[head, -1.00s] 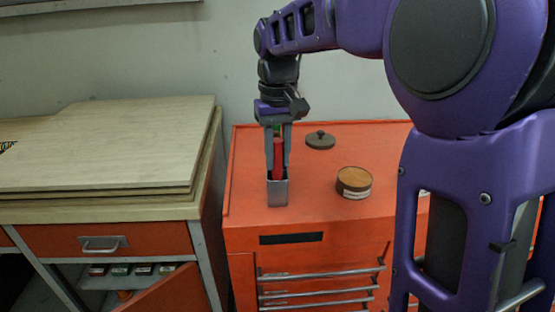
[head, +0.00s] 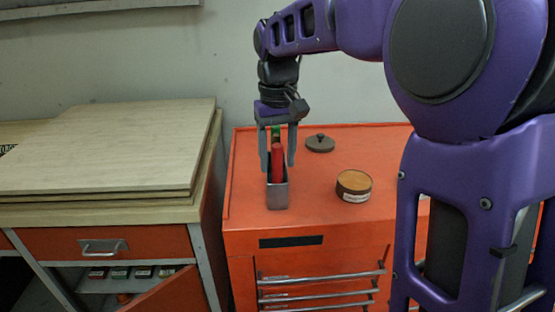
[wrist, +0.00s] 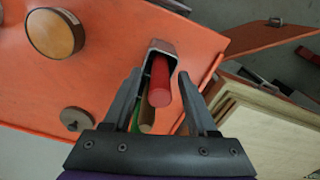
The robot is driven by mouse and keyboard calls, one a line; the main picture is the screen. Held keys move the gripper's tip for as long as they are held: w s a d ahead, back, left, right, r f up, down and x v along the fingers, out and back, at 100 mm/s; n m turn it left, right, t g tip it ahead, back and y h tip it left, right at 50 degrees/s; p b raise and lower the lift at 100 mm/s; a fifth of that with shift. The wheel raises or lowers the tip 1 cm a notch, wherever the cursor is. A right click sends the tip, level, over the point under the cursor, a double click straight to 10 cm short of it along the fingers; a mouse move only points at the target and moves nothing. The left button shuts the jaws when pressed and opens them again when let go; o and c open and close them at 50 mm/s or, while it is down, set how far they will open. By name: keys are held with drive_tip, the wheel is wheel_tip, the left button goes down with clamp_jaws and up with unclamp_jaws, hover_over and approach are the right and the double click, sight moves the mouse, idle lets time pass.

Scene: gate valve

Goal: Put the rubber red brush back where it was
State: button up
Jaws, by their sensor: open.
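The red brush (head: 277,160) stands in a small grey metal holder (head: 278,196) on the orange tool cabinet, leaning slightly. In the wrist view the red brush (wrist: 160,80) sticks out of the holder (wrist: 163,46) towards the camera. A brown-ended handle (wrist: 147,116) and a green one (wrist: 135,119) show beside it. My gripper (head: 278,165) is open above the holder, fingers apart on either side of the red brush. In the wrist view my gripper (wrist: 160,80) shows clear gaps to the brush. The brush's lower end is hidden in the holder.
A round wooden-topped tin (head: 353,185) stands right of the holder on the orange cabinet (head: 245,190). A dark round lid (head: 320,142) lies behind it. Wooden boards (head: 100,145) are stacked on the workbench at left. The cabinet top between these is clear.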

wheel_tip(320, 180, up, 11)
drive_tip(key=shift+r+p, duration=0.15)
drive_tip(key=shift+p, duration=1)
